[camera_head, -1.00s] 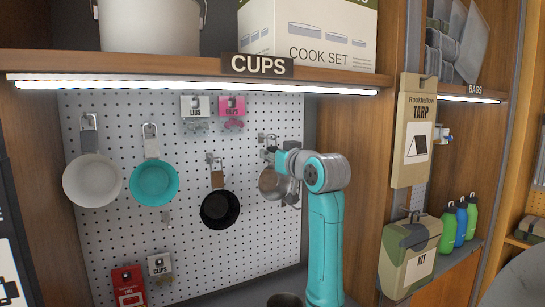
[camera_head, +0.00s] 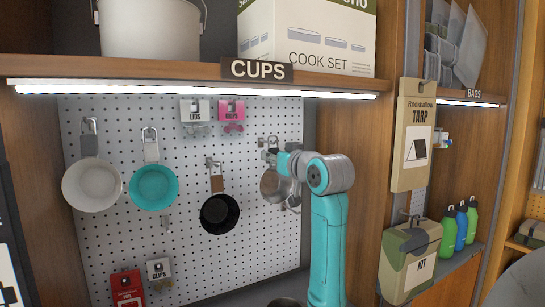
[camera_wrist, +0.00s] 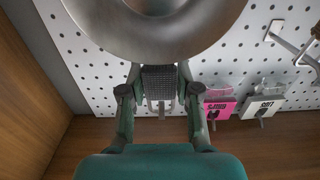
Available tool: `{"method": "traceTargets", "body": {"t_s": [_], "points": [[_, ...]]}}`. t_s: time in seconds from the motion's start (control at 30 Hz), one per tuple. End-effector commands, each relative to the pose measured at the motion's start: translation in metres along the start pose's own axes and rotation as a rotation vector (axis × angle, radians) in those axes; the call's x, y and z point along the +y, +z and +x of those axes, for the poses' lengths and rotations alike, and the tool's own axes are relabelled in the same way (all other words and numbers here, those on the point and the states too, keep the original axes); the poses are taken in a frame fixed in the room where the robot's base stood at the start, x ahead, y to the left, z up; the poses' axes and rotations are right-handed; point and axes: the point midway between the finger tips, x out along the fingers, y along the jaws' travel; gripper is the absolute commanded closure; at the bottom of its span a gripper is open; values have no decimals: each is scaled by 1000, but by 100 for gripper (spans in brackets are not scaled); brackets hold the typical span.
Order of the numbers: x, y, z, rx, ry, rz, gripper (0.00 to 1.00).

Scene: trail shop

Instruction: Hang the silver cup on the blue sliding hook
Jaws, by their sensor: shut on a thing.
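The silver cup (camera_head: 272,186) is at the right side of the pegboard, partly behind my arm. It also shows in the wrist view (camera_wrist: 155,35), where its round metal body fills the top. My gripper (camera_wrist: 159,82) is shut on the cup's grey textured handle, one finger on each side. In the head view my gripper (camera_head: 284,162) is largely hidden by my own wrist. Metal hooks show close by, but I cannot tell whether the cup touches one. I cannot surely make out a blue sliding hook.
A white cup (camera_head: 92,186), a teal cup (camera_head: 154,187) and a black cup (camera_head: 219,214) hang on the pegboard (camera_head: 130,235) at left. Pink (camera_head: 232,110) and white packets hang above. A wooden side panel and the tarp box (camera_head: 413,140) stand to the right.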

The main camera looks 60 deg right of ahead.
Motion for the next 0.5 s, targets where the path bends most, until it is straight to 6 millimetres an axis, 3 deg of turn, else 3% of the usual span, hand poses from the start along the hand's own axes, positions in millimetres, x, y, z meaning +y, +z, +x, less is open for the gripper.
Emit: {"method": "traceTargets", "body": {"t_s": [0.5], "points": [[0,0,-6,1,0,-1,99]]}}
